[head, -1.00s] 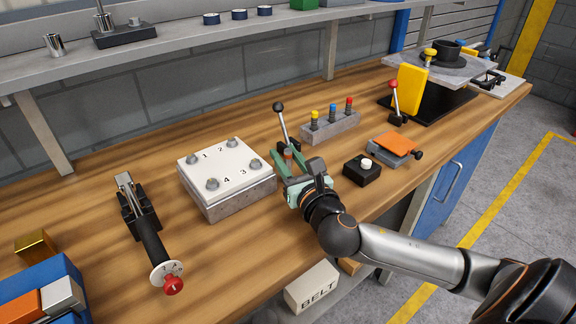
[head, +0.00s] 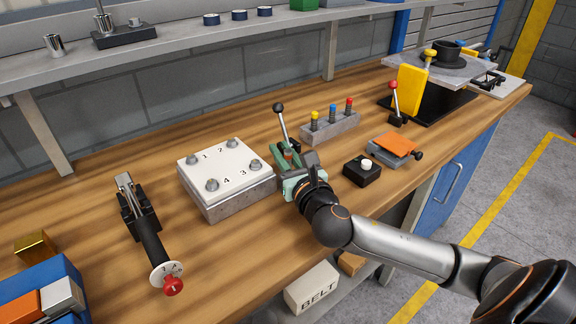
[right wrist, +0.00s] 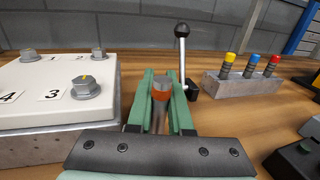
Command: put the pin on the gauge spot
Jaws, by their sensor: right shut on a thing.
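My right gripper (head: 284,153) is over the bench, just right of the white numbered block. Its green fingers are shut on a grey pin with an orange band, which shows between them in the right wrist view (right wrist: 161,94). The pin's lower end is hidden, so I cannot tell whether it touches the bench. I cannot make out a marked gauge spot. My left gripper is not in view.
A black-knobbed lever (head: 280,118) stands close behind my gripper. The numbered block (head: 224,172) is to the left. A grey rack (head: 333,126) with yellow, blue and red pegs, a black button box (head: 361,174) and an orange-topped fixture (head: 394,146) are to the right.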

